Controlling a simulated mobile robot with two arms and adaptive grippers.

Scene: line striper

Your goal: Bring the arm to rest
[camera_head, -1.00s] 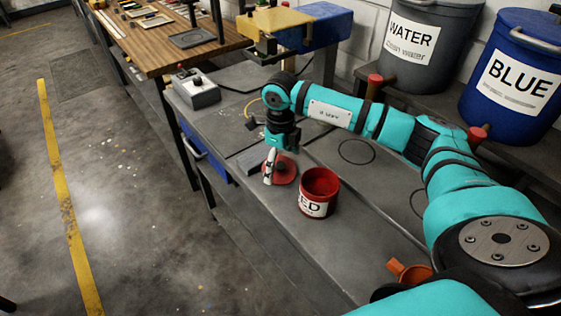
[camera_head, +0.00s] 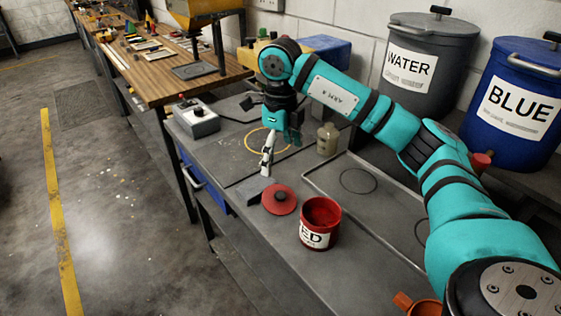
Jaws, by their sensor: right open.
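My right arm comes in from the right over the grey bench (camera_head: 224,160). The red lid (camera_head: 286,207) with a dark knob lies flat on the bench. An open red can (camera_head: 318,236) labelled RED stands to the lid's right, toward the camera, with red inside. The gripper is apart from both. My left gripper is not in view.
A grey WATER bin (camera_head: 428,40) and a blue BLUE bin (camera_head: 512,130) stand at the back right. A beige bottle (camera_head: 327,139) stands right of the gripper. A grey control box (camera_head: 196,121) is at the bench's left. An orange object (camera_head: 418,305) is at the bottom. A wooden table (camera_head: 165,80) stands behind.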

